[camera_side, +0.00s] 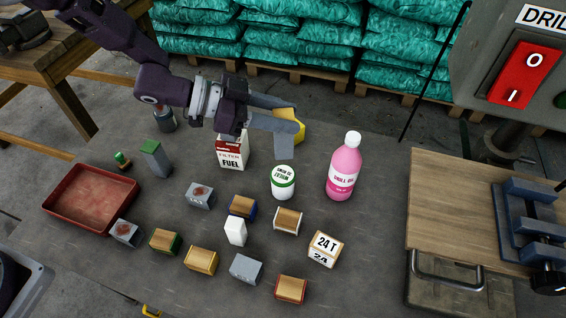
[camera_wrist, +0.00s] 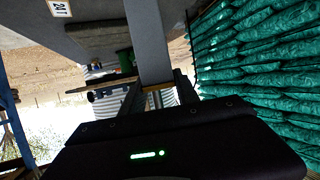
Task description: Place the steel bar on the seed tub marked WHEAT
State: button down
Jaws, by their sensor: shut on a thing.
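My gripper (camera_side: 278,120) is at the back middle of the grey table, above its surface. It is shut on a flat grey bar, the steel bar (camera_side: 284,142), which hangs down from the fingers. In the wrist view the bar (camera_wrist: 150,45) runs up from between the fingers. A round white tub with a green band (camera_side: 283,183) stands upright on the table, below the bar in the side view and apart from it. The lettering on its lid is too small to read surely, and I cannot make out the word WHEAT anywhere.
A pink bottle (camera_side: 345,168) stands right of the tub, and a white and red FUEL filter box (camera_side: 232,152) left. Several small blocks, a 24 T box (camera_side: 324,249) and a red tray (camera_side: 92,197) are in front and left.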

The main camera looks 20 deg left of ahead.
aim_at(281, 142)
notch_tip(281, 142, down, 8)
jog(key=shift+r, duration=0.1)
jog(key=c, duration=0.9)
grip_release()
jog(key=shift+f, duration=0.2)
jog(key=shift+a+r, duration=0.2)
jog(key=shift+r, duration=0.05)
jog(key=v, duration=1.1)
jog(key=shift+s+a, duration=0.25)
